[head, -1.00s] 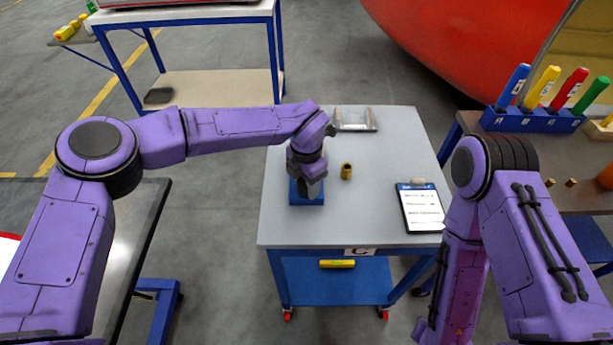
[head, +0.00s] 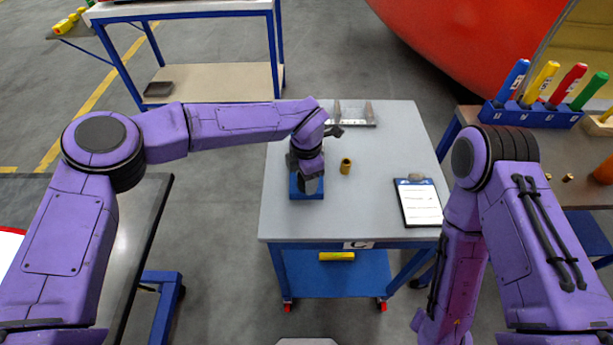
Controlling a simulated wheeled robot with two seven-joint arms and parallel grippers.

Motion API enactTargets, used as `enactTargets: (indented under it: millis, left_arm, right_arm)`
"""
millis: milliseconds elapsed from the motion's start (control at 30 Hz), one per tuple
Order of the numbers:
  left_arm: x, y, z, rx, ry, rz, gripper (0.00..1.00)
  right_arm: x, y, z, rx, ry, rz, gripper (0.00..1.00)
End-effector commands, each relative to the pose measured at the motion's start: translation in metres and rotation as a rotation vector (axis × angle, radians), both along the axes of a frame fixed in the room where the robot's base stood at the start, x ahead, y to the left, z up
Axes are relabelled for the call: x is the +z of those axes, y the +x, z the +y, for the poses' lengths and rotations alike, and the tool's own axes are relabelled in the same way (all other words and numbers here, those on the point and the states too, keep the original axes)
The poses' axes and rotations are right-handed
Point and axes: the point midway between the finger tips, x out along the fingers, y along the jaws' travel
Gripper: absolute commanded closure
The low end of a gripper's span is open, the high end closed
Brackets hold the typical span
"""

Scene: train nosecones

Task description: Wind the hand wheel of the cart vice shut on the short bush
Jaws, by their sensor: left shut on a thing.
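The cart vice, with a blue base (head: 306,195), sits on the grey top of the cart (head: 390,150), towards its left side. My left gripper (head: 309,184) points down over the vice and is shut at its hand wheel. The gripper and wrist hide the wheel, the vice jaws and whatever is between them. A brass bush (head: 346,166) stands upright on the cart top just right of the vice, apart from it. I cannot tell whether it is the short one. My right arm hangs at the right, and its gripper is out of view.
A clipboard (head: 418,203) lies at the cart's right, and a clear-sided holder (head: 352,115) stands at its back. A yellow object (head: 337,257) is on the lower shelf. Blue-racked coloured handles (head: 535,112) stand on the right bench. The cart top's front middle is clear.

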Motion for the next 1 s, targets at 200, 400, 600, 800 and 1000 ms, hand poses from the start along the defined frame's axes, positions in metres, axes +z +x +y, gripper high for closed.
enactTargets:
  millis: [200, 400, 600, 800, 1000]
  left_arm:
    - [0.001, 0.001, 0.0, 0.001, -0.001, -0.003, 0.39]
    - [0.007, 0.001, 0.0, 0.001, -0.001, -0.004, 0.39]
    - [0.049, 0.002, 0.0, 0.002, -0.001, -0.007, 0.39]
    - [0.092, 0.001, 0.0, 0.002, -0.001, -0.006, 0.39]
    - [0.107, 0.001, 0.0, 0.001, -0.001, -0.003, 0.39]
  right_arm:
    - [0.0, 0.0, 0.0, 0.0, 0.0, 0.0, 0.57]
    - [-0.004, 0.0, 0.0, 0.0, 0.0, 0.0, 0.57]
    - [-0.019, 0.0, 0.0, 0.0, 0.0, 0.0, 0.57]
    - [-0.027, 0.0, 0.0, 0.0, 0.0, 0.0, 0.57]
    - [-0.028, 0.0, 0.0, 0.0, 0.0, 0.0, 0.57]
